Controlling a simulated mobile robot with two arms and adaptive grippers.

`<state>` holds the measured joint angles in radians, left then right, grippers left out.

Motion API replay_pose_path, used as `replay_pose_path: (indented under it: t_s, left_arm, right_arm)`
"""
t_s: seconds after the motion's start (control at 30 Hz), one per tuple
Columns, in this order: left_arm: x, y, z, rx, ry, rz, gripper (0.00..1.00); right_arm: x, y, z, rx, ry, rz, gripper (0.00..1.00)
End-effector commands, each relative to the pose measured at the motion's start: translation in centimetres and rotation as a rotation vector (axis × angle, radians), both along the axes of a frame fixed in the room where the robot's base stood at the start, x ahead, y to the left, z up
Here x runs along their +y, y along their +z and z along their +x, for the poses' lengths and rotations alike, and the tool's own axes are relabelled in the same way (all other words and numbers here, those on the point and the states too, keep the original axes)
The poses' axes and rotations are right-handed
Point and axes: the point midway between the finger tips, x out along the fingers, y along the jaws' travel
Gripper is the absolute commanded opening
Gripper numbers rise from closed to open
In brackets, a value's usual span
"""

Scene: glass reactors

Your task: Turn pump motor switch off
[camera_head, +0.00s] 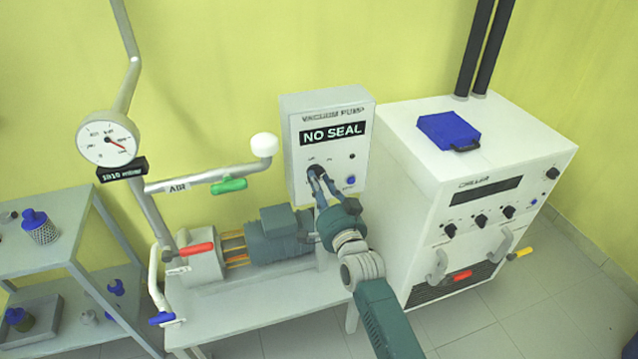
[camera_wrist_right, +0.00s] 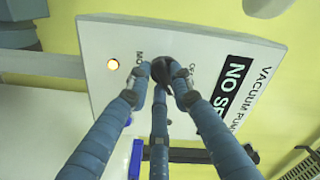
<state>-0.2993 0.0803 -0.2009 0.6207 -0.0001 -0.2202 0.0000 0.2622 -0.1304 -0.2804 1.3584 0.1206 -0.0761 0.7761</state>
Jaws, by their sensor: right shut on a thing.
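The white vacuum pump panel (camera_head: 328,112) stands upright at the middle of the head view, with a "NO SEAL" display (camera_head: 332,133). Its dark round motor switch (camera_wrist_right: 168,62) sits at the lower left of the panel face, between two printed labels. My right gripper (camera_head: 316,174) is shut on this switch, and its fingers hide much of it. In the right wrist view my three blue fingers (camera_wrist_right: 163,78) close around the knob. My left gripper is not in view.
The pump motor (camera_head: 280,235) sits on the bench below the panel. The white chiller (camera_head: 490,165) stands close on the right, with a blue case (camera_head: 449,130) on top. An air pipe with a green handle (camera_head: 229,186) and a gauge (camera_head: 107,138) are on the left.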

Motion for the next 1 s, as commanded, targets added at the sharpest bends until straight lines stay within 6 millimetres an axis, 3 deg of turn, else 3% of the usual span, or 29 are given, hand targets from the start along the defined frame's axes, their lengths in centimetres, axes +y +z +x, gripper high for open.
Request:
replay_pose_path:
  t_s: [1.0]
  left_arm:
    - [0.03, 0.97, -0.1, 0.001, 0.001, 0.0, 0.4]
  right_arm:
    - [-0.56, 0.02, 0.15, -0.258, 0.002, -0.803, 0.0]
